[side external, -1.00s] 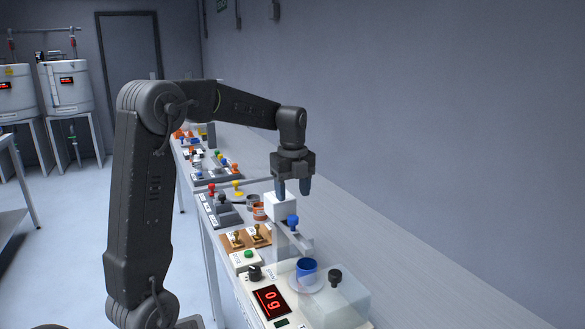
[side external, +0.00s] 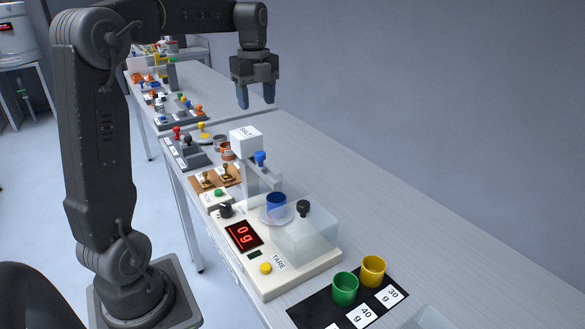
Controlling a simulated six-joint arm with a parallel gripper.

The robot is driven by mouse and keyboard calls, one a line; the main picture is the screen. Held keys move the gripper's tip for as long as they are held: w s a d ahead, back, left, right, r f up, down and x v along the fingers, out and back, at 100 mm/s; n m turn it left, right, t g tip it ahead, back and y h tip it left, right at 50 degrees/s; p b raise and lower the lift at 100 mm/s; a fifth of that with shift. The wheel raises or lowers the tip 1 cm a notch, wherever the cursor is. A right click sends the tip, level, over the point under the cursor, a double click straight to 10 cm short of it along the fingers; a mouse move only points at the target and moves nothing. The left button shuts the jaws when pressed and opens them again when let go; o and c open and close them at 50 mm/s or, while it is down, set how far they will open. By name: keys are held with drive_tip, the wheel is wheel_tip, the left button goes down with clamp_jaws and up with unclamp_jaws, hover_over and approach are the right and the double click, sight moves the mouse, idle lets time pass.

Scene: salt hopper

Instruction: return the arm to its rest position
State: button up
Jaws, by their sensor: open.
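My gripper (side external: 256,97) hangs fingers-down in the air, above the white salt hopper (side external: 246,138). Its two blue-grey fingertips are apart, with nothing between them. The hopper stands at the back of a scale (side external: 300,277) and has a blue knob (side external: 261,157) near it. A blue cup (side external: 276,203) stands on the scale's round pan, beside a clear cover (side external: 308,235) with a black knob.
A green cup (side external: 345,288) and a yellow cup (side external: 373,270) stand on a black mat (side external: 318,310) with 40 g and 30 g labels. Stamps on a brown board (side external: 213,180) and a grey lever box (side external: 187,149) lie left of the hopper. The table's right side is clear.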

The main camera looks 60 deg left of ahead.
drive_tip(key=s+d+f+n+t, duration=0.2)
drive_tip(key=s+d+f+n, duration=0.1)
drive_tip(key=s+d+n, duration=0.4)
drive_tip(key=s+d+f+n+t, duration=0.3)
drive_tip(key=s+d+n, duration=0.5)
drive_tip(key=d+n, duration=0.3)
drive_tip(key=d, duration=0.4)
drive_tip(key=shift+s+d+f+t, duration=0.15)
drive_tip(key=shift+s+f+t, duration=0.1)
drive_tip(key=shift+t, duration=0.05)
